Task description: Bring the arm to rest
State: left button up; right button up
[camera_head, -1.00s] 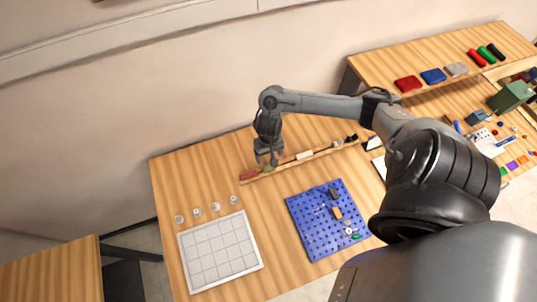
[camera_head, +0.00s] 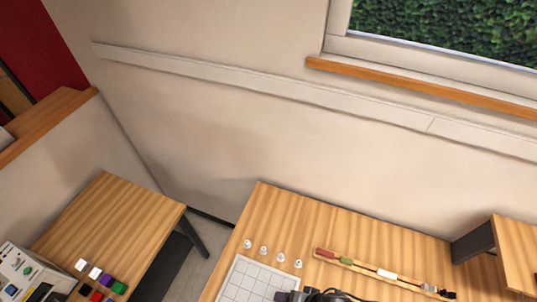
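A dark jointed piece, probably part of my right arm (camera_head: 310,296), shows at the bottom edge, over the right side of the white grid board (camera_head: 245,279). It is cut off by the frame, and I cannot make out any fingers. My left arm and gripper are not in view. No object is seen held.
The wooden table (camera_head: 272,209) has several small white pieces (camera_head: 264,250) behind the board. A wooden strip (camera_head: 362,270) carries red, green, white and dark pieces. Another table (camera_head: 112,220) at left holds coloured cubes and a white box (camera_head: 22,270). A raised shelf (camera_head: 516,250) stands at right.

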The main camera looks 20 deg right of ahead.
jog(key=d+r+n+h, duration=0.3)
jog(key=d+r+n, duration=0.6)
jog(key=r, duration=0.1)
jog(key=shift+s+n+g, duration=0.3)
jog(key=shift+s, duration=0.15)
